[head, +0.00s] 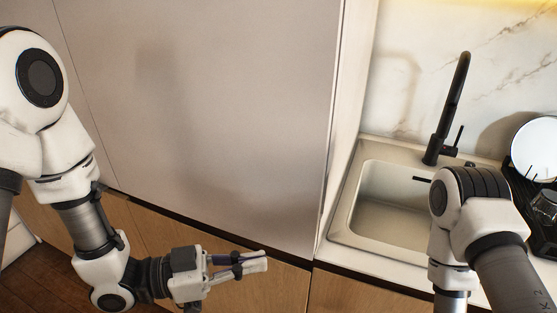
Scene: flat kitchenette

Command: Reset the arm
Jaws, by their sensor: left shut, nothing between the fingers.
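My left arm (92,225) comes in from the left, bent at the elbow. Its gripper (262,262) points right, in front of the wooden lower cabinet fronts, with its fingers shut and nothing between them. My right arm (485,225) comes in at the lower right, in front of the counter and the sink. The right gripper is outside the picture.
A tall grey cabinet panel (210,110) stands behind the left arm. To its right is a beige sink (385,205) with a black tap (449,110). A black dish rack (525,205) with a white plate (537,148) stands at the right edge.

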